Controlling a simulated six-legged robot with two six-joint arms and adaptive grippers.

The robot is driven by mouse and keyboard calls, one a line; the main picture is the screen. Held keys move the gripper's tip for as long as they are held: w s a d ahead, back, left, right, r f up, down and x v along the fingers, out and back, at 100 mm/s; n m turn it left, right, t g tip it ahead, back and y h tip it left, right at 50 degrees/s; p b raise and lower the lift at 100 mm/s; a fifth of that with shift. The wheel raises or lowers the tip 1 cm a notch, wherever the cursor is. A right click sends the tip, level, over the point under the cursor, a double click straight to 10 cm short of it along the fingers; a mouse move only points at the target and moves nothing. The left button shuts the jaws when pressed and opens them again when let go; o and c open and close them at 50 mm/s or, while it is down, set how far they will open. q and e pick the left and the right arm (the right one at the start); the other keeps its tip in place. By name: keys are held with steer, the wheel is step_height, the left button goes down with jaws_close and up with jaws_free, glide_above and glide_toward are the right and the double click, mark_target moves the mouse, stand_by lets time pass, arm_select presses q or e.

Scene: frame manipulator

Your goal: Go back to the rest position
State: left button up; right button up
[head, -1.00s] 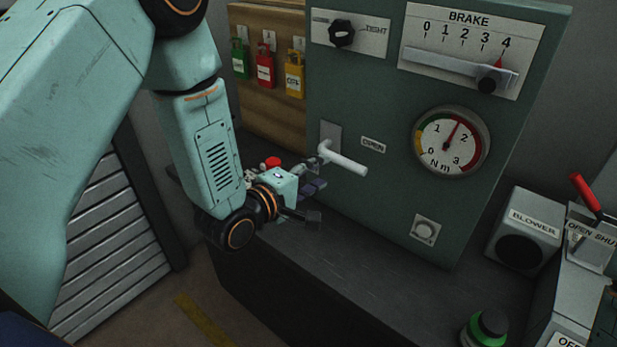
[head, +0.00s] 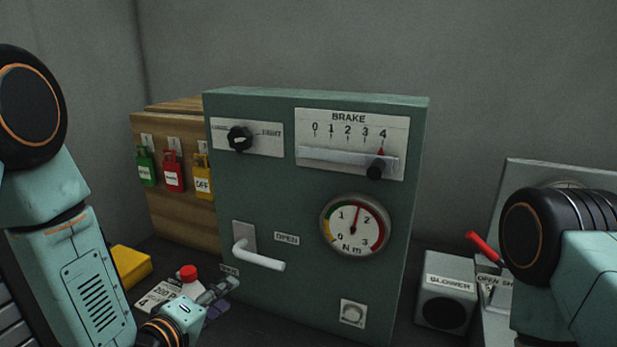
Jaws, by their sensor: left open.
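My left gripper (head: 217,295) is low on the left, in front of the green cabinet's lower left corner. It is open, and I see nothing between its fingers. It looks apart from the white lever handle (head: 258,258), which sticks out from the cabinet to its upper right. My right arm shows at the right edge, but its gripper is out of view.
The green cabinet (head: 300,190) bears a brake slider (head: 376,168) at 4, a dial gauge (head: 355,226) and a knob (head: 239,138). A blower box (head: 446,292) and a red-handled lever (head: 482,247) stand at the right.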

arm_select(q)
steer(key=s+a+f+m+g+y+b, duration=0.2)
steer(key=s+f+m+g+b, duration=0.3)
steer(key=s+f, duration=1.2)
steer(key=s+a+f+m+g+y+b, duration=0.2)
steer(key=s+f+m+g+b, duration=0.3)
steer(key=s+f, duration=1.2)
step_height(320, 180, down, 4)
steer(key=g+b, duration=0.3)
steer(key=b, duration=0.2)
steer(key=shift+a+g+y+b, duration=0.2)
steer(key=shift+g+y+b, duration=0.1)
steer(key=shift+b, duration=0.05)
